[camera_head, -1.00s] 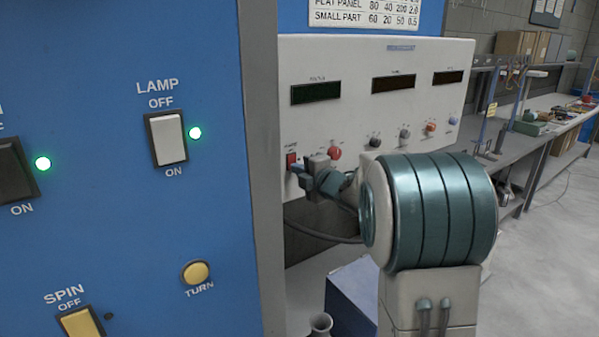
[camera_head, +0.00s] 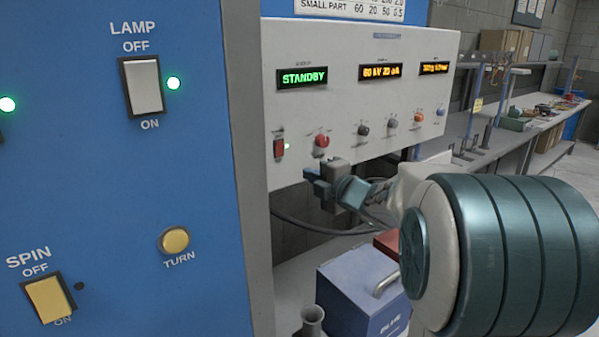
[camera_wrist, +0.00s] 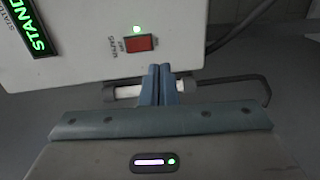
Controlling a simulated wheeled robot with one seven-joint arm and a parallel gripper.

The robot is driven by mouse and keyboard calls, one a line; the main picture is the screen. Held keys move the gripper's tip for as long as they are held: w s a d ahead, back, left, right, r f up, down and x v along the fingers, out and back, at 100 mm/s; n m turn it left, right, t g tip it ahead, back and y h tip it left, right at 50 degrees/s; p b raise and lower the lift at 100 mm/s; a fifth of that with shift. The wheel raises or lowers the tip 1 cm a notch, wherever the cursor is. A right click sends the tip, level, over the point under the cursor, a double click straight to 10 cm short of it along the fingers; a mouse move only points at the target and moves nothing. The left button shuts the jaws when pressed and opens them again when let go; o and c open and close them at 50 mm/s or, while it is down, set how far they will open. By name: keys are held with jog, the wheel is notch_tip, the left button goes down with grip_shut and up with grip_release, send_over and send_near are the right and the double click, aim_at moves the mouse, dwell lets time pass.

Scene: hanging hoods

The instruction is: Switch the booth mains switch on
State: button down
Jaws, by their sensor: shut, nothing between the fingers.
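The red rocker switch (camera_head: 279,148) is on the white control panel (camera_head: 345,110), below the left display. A small green light beside it is lit. In the wrist view the red switch (camera_wrist: 139,44) shows just above the fingertips, its lettering too small to read surely. I take it to be the booth mains switch. My gripper (camera_head: 309,174) is below and right of the switch, apart from it. In the wrist view its fingers (camera_wrist: 162,70) are shut together and empty.
The panel's displays (camera_head: 303,78) are lit, the left reading STANDBY. A red button (camera_head: 322,140) and several knobs are right of the switch. The blue booth wall (camera_head: 200,210) with its lamp switch (camera_head: 142,86) is at left. A blue box (camera_head: 350,290) is below.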

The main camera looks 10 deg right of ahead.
jog(key=v, duration=0.3)
jog(key=shift+s+f, duration=0.3)
jog(key=shift+s, duration=0.1)
jog(key=s+d+f+m+g+h, duration=0.35)
jog(key=s+f+m+h, duration=0.45)
jog(key=m, duration=0.7)
jog(key=s+a+f+m+g, duration=0.2)
jog(key=s+g, duration=0.1)
jog(key=s, duration=0.3)
jog(key=s+a+f+m+g+y, duration=0.1)
jog(key=s+a+f+m+g, duration=0.2)
jog(key=s, duration=0.4)
jog(key=s+a+f+m+g, duration=0.2)
jog(key=s+a+f+g, duration=0.1)
jog(key=s, duration=0.4)
jog(key=shift+a+f+m, duration=0.2)
jog(key=shift+m, duration=0.1)
